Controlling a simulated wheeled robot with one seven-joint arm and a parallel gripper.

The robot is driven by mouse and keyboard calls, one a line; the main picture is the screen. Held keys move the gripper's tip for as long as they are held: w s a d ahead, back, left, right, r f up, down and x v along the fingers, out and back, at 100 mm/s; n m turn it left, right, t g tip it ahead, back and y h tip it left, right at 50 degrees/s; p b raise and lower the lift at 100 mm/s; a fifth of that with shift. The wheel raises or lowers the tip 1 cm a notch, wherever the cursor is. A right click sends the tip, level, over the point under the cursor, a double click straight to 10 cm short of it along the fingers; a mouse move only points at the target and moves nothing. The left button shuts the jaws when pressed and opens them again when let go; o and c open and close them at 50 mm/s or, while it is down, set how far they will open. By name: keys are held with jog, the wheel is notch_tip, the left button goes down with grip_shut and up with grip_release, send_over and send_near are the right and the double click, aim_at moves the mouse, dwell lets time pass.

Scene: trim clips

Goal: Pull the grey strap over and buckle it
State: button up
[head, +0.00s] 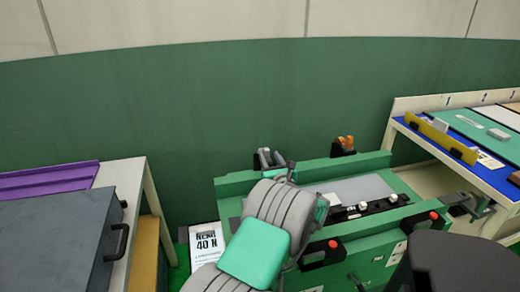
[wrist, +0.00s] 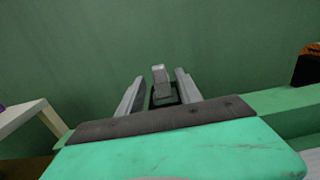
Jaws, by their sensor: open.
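The grey strap's end shows as a small grey block (wrist: 161,82) on a dark base in the wrist view. My gripper (wrist: 160,75) is open, with one pale finger on each side of this block. Gaps show between the fingers and the block; I cannot tell their depth relation. In the head view my gripper (head: 268,158) is at the far left of the green fixture (head: 235,186), partly hidden by my arm. Two black buckles with red buttons are on the fixture's near side, one left (head: 322,256) and one right (head: 425,222).
An orange strap end (head: 345,142) stands on the far rail, right of my gripper. A grey plate (head: 360,188) and white knobs lie mid-fixture. A table with a dark case (head: 55,235) is left; a table with a blue mat (head: 460,125) is right. A green wall is behind.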

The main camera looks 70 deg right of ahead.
jog(key=b+x, duration=0.1)
jog(key=x, duration=0.6)
jog(key=shift+w+d, duration=0.2)
jog(key=shift+d, duration=0.1)
grip_shut()
dwell(1.0)
